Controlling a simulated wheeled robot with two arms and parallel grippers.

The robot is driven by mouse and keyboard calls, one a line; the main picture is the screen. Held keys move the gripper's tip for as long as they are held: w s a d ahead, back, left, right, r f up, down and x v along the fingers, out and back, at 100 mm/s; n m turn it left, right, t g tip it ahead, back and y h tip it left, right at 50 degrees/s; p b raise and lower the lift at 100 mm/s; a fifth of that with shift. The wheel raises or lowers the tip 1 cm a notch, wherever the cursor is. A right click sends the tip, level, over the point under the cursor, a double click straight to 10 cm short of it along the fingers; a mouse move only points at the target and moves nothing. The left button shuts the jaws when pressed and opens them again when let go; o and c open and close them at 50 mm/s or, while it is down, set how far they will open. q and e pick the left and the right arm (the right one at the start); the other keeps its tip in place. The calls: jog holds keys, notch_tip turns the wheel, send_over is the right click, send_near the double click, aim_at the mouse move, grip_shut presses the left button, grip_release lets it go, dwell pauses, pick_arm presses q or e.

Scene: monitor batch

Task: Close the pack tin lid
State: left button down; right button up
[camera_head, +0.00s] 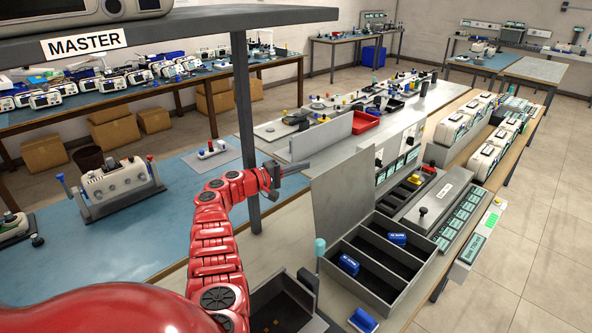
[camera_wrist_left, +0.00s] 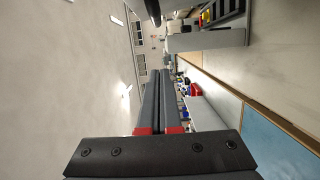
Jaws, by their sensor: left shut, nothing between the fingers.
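The pack tin (camera_head: 391,286) is a grey open box with compartments, at the lower right of the head view. Blue labelled items lie inside it. A flat grey panel, its lid (camera_head: 340,192), stands raised at the tin's back left edge, so the tin is open. My left gripper (camera_head: 297,170) is held in the air left of the lid's upper edge, apart from it as far as I can tell. Its fingers, also seen in the left wrist view (camera_wrist_left: 158,98), are shut and empty. My right gripper is not in view.
A post (camera_head: 246,130) under the MASTER shelf (camera_head: 180,22) stands close to my left arm. A teal-topped tool (camera_head: 320,248) stands at the tin's left corner. A dark bin (camera_head: 283,302) sits left of the tin. A knobbed panel (camera_head: 437,205) lies to its right.

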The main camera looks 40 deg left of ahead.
pick_arm(q)
jog(key=w+d+p, duration=0.3)
jog(key=w+d, duration=0.1)
jog(key=d, duration=0.1)
jog(key=shift+w+d, duration=0.35)
jog(key=shift+w, duration=0.05)
dwell(0.6)
jog(key=shift+f, duration=0.1)
jog(key=shift+d, duration=0.1)
